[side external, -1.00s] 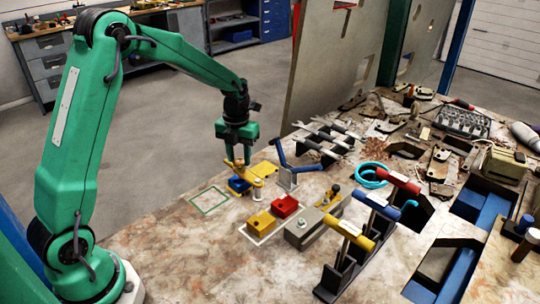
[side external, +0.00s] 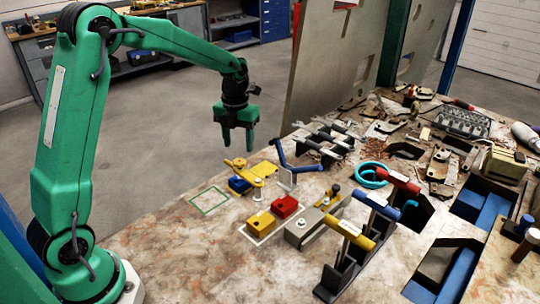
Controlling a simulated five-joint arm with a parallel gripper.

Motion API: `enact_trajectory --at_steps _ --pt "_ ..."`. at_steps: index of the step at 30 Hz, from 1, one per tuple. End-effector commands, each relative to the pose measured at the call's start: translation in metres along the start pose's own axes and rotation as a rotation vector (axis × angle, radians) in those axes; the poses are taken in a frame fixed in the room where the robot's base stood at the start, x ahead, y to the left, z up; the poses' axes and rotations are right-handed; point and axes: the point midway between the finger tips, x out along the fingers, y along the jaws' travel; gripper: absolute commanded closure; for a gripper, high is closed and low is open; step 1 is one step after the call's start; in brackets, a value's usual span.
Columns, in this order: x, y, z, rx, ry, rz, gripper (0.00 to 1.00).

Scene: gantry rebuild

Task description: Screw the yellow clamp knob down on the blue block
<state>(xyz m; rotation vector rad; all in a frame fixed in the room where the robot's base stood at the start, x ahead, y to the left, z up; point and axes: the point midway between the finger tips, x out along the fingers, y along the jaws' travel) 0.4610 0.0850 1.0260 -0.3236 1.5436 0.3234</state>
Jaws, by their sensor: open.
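The blue block (side external: 239,186) lies on the stained table under a yellow clamp (side external: 264,170). The yellow clamp knob (side external: 238,164) stands on the clamp's left end, above the block. I cannot tell from this view whether its screw touches the block. My gripper (side external: 238,146) hangs above the knob, fingers pointing down, open and empty. There is a gap between the fingertips and the knob.
A blue clamp (side external: 290,160) stands just right of the yellow one. A green-outlined square (side external: 209,200) on the left is empty. Handled tools (side external: 350,235) stand right.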

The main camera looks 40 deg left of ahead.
Motion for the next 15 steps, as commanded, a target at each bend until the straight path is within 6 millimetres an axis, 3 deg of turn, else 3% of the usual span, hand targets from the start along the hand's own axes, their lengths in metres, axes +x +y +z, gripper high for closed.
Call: enact_trajectory --at_steps 6,15 --pt "-0.024 0.000 0.001 0.001 -0.003 -0.001 0.49" --pt "-0.031 0.000 0.000 0.001 -0.001 0.000 0.49"
